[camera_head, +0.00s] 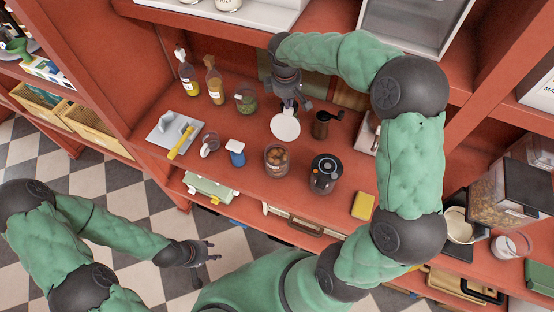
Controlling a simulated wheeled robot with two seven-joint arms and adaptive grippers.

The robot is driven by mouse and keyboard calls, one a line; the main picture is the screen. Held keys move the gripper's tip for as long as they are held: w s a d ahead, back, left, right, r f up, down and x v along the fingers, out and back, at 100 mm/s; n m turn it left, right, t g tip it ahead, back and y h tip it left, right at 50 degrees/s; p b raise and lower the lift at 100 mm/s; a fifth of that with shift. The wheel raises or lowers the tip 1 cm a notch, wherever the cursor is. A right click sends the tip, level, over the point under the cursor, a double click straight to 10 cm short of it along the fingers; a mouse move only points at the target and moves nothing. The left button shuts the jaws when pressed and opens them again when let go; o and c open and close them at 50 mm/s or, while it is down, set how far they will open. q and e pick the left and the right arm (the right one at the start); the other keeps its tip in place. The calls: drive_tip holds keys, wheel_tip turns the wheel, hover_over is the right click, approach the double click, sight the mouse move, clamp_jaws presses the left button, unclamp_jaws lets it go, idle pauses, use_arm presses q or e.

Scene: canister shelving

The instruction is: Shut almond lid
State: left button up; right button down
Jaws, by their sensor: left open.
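A glass jar (277,160) with brown almond-like contents stands on the red shelf in the middle, its top uncovered. A round white lid (285,126) is just behind the jar, its face showing; I cannot tell whether it is hinged to the jar. My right gripper (290,103) reaches down from the far side, with its fingers at the lid's far edge. Whether they touch or grip the lid is unclear. My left gripper (212,251) is open and empty, low at the left, in front of the shelf over the checkered floor.
A dark-topped jar (323,173) stands right of the almond jar, and a dark grinder (321,124) right of the lid. A blue-and-white container (236,153), a green jar (246,101) and bottles (214,82) stand left. A yellow sponge (362,206) lies near the front edge.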

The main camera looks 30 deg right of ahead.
drive_tip(key=shift+s+a+r, duration=0.5)
drive_tip(key=shift+s+a, duration=0.2)
drive_tip(key=shift+a, duration=0.15)
idle(0.5)
drive_tip(key=shift+s+a+r, duration=0.25)
drive_tip(key=shift+s+a, duration=0.55)
drive_tip(key=shift+a, duration=0.1)
drive_tip(key=shift+s+a+r, duration=0.25)
drive_tip(key=shift+s+a, duration=0.55)
drive_tip(key=shift+a, duration=0.1)
drive_tip(key=shift+s+a+f+b, duration=0.35)
drive_tip(key=shift+s+a, duration=0.45)
drive_tip(key=shift+a, duration=0.15)
drive_tip(key=shift+s+a+f+b, duration=0.2)
drive_tip(key=shift+s+a+b, duration=0.15)
drive_tip(key=shift+s+a, duration=0.5)
drive_tip(key=shift+a, duration=0.1)
drive_tip(key=shift+s+a+f+b, duration=0.6)
drive_tip(key=shift+a+f+b, duration=0.05)
drive_tip(key=shift+a+f, duration=0.1)
drive_tip(key=shift+s+a+f+b, duration=0.55)
drive_tip(key=shift+a+f+b, duration=0.05)
drive_tip(key=shift+a+f, duration=0.1)
drive_tip(key=shift+f, duration=0.15)
